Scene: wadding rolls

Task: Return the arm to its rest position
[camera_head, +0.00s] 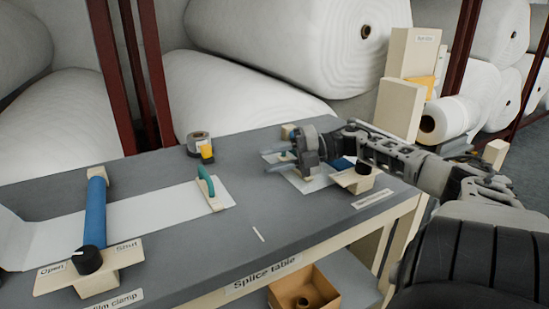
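My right arm (395,155) comes in from the right and reaches over the right side of the grey splice table (255,215). Its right gripper (267,161) points left above the table, with two fingers apart and nothing seen between them. A short white sheet (312,184) lies beneath it, partly hidden by the gripper. A blue clamp bar (343,163) and a black knob (363,168) on a cream block sit just under the arm. My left gripper is not in view.
A green-handled tool (207,187) stands at the end of a long white strip (150,215). A tape dispenser (200,146) is behind it. A blue film clamp (95,212) crosses the strip. Large white rolls (235,95) and cream boxes (400,105) stand behind; an open carton (305,290) sits below.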

